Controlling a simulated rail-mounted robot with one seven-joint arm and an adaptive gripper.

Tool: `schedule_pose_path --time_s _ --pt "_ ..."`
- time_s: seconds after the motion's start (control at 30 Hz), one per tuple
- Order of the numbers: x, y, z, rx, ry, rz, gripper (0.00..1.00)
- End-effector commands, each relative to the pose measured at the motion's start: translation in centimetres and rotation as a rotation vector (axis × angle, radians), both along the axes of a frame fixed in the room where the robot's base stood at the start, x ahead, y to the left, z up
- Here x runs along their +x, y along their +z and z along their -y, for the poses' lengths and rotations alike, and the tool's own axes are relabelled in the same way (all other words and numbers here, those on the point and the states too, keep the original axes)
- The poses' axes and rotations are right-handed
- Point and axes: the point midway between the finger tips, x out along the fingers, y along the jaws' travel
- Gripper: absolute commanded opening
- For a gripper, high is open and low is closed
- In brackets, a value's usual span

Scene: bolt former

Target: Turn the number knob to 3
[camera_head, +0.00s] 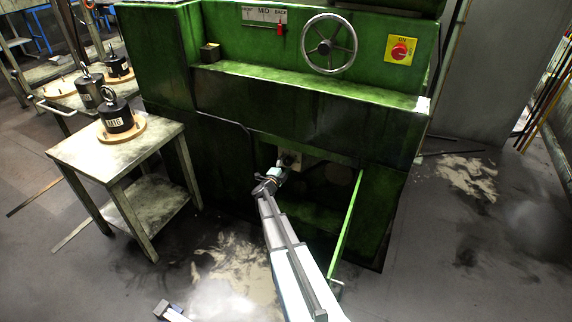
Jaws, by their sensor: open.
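My arm reaches from the bottom of the head view into the dark lower opening of the green machine (300,108). My gripper (281,168) is open at the end of the arm. It is just in front of a small pale plate (291,158) inside the opening, and overlaps its lower left part. The number knob is not clearly visible; it may be on this plate, partly behind my gripper. No numbers can be read there, and I cannot tell whether the fingers touch anything.
A green door or panel edge (347,222) stands to the right of my arm. Above are a handwheel (329,47), a red lever (280,29) and a red-on-yellow switch (401,50). A metal table (75,157) with a black weight (117,118) stands left.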

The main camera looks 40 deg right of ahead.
Motion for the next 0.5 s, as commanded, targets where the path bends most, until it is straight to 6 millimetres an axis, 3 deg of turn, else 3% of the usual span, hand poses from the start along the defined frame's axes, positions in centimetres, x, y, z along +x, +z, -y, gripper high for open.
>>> schedule_pose_path --time_s 0.5 --pt "-4.2 0.1 -8.0 0.0 0.002 -0.001 0.71"
